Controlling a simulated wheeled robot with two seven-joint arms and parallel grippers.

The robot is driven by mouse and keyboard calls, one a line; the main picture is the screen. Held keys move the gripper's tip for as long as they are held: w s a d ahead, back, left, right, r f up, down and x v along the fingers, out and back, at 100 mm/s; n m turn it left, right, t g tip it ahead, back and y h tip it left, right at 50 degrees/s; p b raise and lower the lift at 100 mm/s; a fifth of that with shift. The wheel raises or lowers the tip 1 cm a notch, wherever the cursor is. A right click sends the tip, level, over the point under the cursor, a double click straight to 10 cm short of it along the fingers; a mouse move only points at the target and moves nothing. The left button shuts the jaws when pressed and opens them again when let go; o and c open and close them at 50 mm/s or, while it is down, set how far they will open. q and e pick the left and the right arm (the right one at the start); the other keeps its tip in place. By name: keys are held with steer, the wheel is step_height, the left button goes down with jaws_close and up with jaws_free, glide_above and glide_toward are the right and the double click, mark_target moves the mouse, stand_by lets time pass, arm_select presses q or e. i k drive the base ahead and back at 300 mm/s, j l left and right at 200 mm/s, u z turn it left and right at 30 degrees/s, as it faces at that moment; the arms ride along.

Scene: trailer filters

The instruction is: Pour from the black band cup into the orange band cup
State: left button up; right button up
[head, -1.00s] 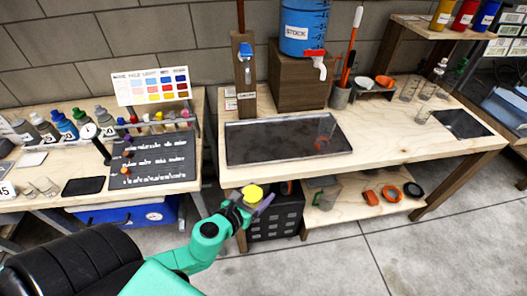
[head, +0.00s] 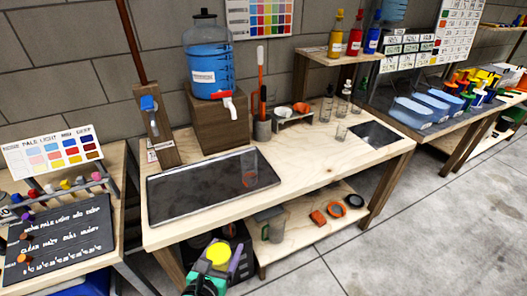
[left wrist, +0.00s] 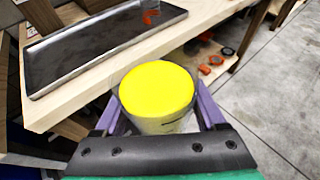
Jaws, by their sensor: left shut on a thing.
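My left gripper (head: 222,262) is shut on a clear cup filled with yellow (left wrist: 157,92), held in front of the bench's front edge. In the head view the cup shows as a yellow disc (head: 218,254). A short dark mark shows low on its side in the left wrist view; I cannot tell whether it is a full black band. A clear cup with an orange band (head: 249,177) stands on the dark tray, toward its right end. It also shows at the top of the left wrist view (left wrist: 151,17). The two cups are apart. My right gripper is not in view.
The dark tray (head: 172,208) lies on the wooden bench (head: 310,170). A blue dispenser (head: 208,60) on a wooden block and a brush holder (head: 262,130) stand behind. Clear glasses (head: 341,132) stand at right. Orange pieces and a black ring (head: 355,200) lie on the lower shelf.

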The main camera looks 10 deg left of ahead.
mark_target(249, 159)
steer(key=i+l, duration=0.2)
steer(key=l, duration=0.15)
steer(key=i+l, duration=0.2)
steer(key=l, duration=0.15)
steer(key=i+l, duration=0.15)
steer(key=l, duration=0.15)
